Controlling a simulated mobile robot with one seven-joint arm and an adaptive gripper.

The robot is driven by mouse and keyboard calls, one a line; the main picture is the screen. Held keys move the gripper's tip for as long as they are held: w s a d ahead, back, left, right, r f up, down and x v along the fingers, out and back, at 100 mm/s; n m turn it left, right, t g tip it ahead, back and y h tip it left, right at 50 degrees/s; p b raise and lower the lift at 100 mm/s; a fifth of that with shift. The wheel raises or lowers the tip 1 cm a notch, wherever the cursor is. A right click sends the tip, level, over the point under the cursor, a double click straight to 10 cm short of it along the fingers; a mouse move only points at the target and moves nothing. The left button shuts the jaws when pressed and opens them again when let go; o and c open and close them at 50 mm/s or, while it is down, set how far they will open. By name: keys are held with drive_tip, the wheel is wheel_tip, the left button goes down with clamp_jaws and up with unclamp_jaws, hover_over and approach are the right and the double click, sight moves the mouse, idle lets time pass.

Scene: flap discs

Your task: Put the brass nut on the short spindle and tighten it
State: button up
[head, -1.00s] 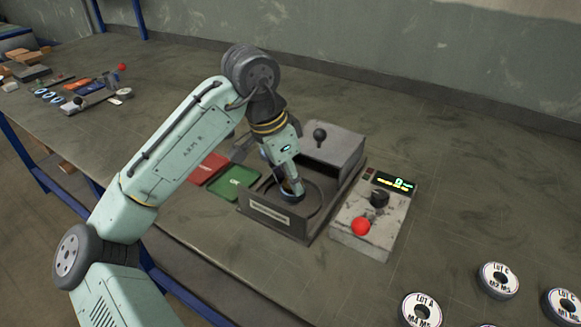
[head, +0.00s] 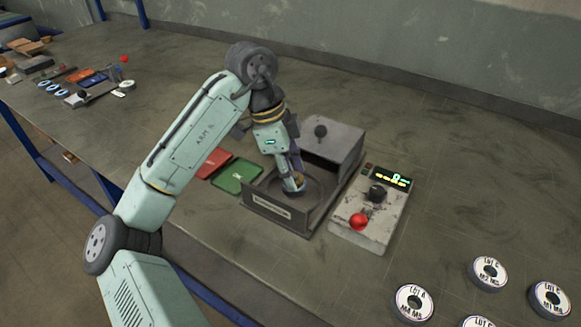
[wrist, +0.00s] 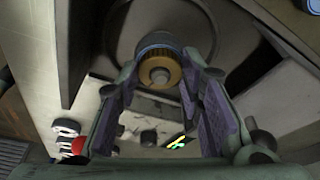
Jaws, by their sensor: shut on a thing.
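The brass nut (wrist: 158,58) shows in the wrist view as a gold ring with a blue band at its far edge. A grey round spindle end (wrist: 160,76) shows in its middle; how far the nut is threaded on cannot be told. My gripper (head: 295,184) is lowered into the dark open box and is shut on the nut, one finger on each side. In the head view the nut is a small brass patch (head: 299,178), partly hidden by the fingers. A dark round disc or recess (wrist: 206,28) lies around and beneath the nut.
The dark box (head: 270,214) has a raised grey block with a knob (head: 334,138) behind. A control box (head: 354,236) with a red ball knob stands to the right. Green (head: 237,177) and red cards lie left. Several labelled lot discs (head: 414,304) lie front right.

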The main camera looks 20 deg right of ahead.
drive_tip(key=o, duration=1.3)
drive_tip(key=shift+r, duration=3.45)
